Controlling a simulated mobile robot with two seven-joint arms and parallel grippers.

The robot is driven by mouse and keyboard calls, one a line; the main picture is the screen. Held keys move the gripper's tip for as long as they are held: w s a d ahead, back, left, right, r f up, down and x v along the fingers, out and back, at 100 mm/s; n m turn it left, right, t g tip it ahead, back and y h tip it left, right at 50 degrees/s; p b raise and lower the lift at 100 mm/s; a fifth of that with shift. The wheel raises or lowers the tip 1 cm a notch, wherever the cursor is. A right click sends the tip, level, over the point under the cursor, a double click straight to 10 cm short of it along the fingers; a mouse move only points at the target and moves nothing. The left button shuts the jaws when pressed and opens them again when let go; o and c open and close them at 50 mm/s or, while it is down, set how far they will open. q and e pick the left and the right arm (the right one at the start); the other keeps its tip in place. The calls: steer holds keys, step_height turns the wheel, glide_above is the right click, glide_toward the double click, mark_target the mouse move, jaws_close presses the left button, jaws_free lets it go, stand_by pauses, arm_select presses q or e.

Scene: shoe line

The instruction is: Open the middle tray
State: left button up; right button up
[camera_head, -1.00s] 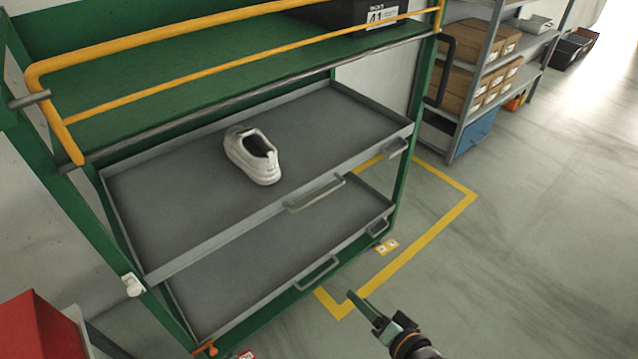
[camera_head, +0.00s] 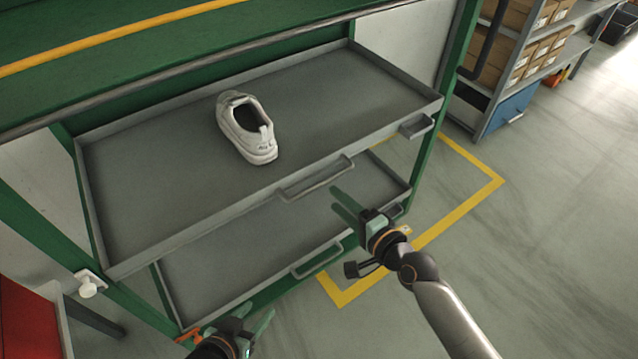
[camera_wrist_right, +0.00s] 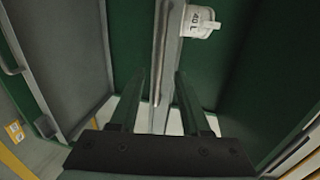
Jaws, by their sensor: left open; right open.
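The middle tray (camera_head: 330,115) is a grey, shallow tray in the green cart, with a white shoe (camera_head: 246,128) on it. A grey handle (camera_head: 318,180) is at the middle of its front edge. My right gripper (camera_head: 338,203) is open and empty, just below and right of that handle, apart from it in the picture. In the right wrist view its two fingers (camera_wrist_right: 160,88) stand apart, with a grey vertical edge seen between them. My left gripper (camera_head: 255,316) is open at the bottom of the head view, below the lower tray, partly cut off by the frame.
The lower grey tray (camera_head: 215,262) has its own handle (camera_head: 318,262). A white knob-like piece (camera_head: 88,284) is on the left post. A red box (camera_head: 28,322) is at lower left. The floor at right is clear.

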mark_target(319, 183)
steer(key=b+x, duration=0.1)
steer(key=x, duration=0.7)
steer(key=shift+w+b, duration=0.1)
steer(key=shift+b, duration=0.2)
jaws_close()
stand_by(1.0)
